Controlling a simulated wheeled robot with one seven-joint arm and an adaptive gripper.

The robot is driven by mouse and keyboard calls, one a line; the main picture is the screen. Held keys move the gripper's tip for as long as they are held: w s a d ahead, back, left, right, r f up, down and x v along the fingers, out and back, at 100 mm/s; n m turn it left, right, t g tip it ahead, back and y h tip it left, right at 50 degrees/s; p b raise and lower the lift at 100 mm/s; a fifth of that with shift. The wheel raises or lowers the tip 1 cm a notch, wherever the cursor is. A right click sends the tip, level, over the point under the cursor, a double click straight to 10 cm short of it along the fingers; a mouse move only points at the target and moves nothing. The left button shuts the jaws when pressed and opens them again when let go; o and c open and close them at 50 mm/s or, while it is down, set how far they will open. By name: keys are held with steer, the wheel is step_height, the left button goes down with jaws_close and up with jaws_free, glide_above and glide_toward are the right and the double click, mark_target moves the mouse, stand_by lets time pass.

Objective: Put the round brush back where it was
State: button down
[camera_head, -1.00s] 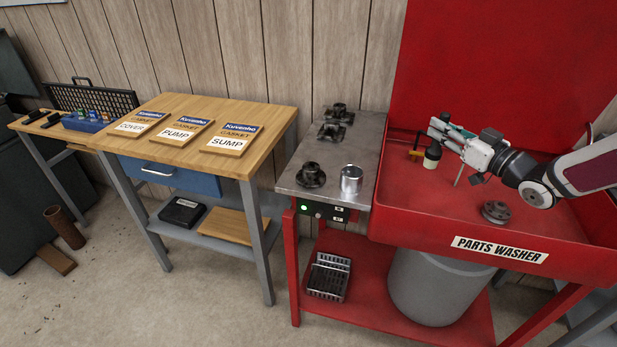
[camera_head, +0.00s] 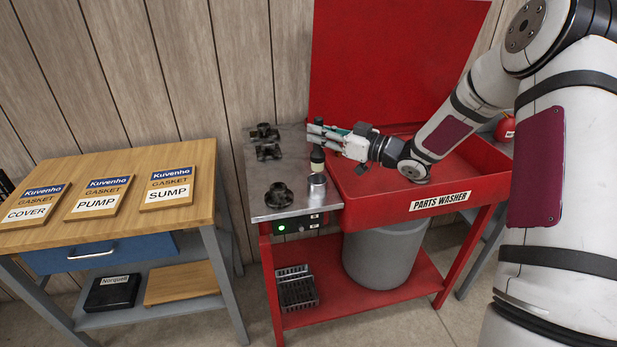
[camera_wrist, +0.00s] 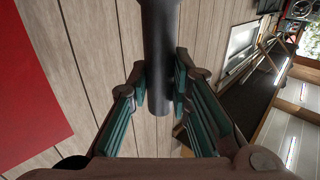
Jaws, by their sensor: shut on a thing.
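The round brush (camera_head: 318,155) hangs upright from my gripper (camera_head: 322,133), with a dark upper part and a pale lower end in the head view. My gripper is shut on its dark handle, which shows as a dark cylinder (camera_wrist: 158,55) between the green-padded fingers in the wrist view. The brush appears just behind and above the open metal can (camera_head: 317,187) in the head view. That can stands at the right edge of the grey metal bench top (camera_head: 248,183). I cannot tell the exact gap between brush and can.
Dark metal parts (camera_head: 279,195) stand on the bench top left of the can, with more (camera_head: 268,152) behind. The red parts washer (camera_head: 375,205) adjoins at the right, its raised lid (camera_head: 385,60) behind. A wooden table (camera_head: 120,210) with gasket packs is at the left.

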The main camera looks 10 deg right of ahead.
mark_target(320, 160)
steer(key=shift+f, duration=3.95)
steer(key=shift+f, duration=0.15)
steer(key=c, duration=1.5)
jaws_free()
steer(key=shift+o, duration=0.2)
